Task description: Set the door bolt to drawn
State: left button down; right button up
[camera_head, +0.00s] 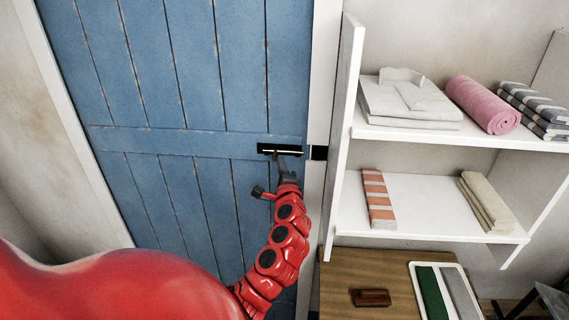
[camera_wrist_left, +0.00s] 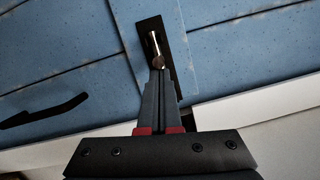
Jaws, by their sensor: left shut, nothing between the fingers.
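The door bolt (camera_head: 294,151) is a bright rod on a black plate, set on the cross rail of a blue plank door (camera_head: 180,80). A black keeper (camera_head: 319,153) sits on the white frame just right of it. I cannot tell whether the rod enters the keeper. My left gripper (camera_head: 279,158) is at the plate's lower edge. In the left wrist view, its fingers (camera_wrist_left: 158,74) are shut and empty, with their tips at the bolt's round knob (camera_wrist_left: 158,61). I cannot tell whether they touch it. The bolt rod (camera_wrist_left: 154,42) shows beyond the knob. My right gripper is out of view.
A black door handle (camera_head: 262,192) is left of my left wrist; it also shows in the left wrist view (camera_wrist_left: 45,112). White shelves (camera_head: 430,133) with folded towels and a pink roll (camera_head: 482,104) stand close on the right. A brown block (camera_head: 371,298) lies on a wooden top below.

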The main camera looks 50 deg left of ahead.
pick_arm(q)
jog(key=shift+s+f, duration=0.1)
jog(key=shift+s, duration=0.05)
jog(key=r+p+v, duration=0.1)
jog(key=v, duration=1.6)
jog(key=shift+f+p, duration=0.3)
jog(key=shift+p, duration=0.1)
jog(key=shift+s, duration=0.1)
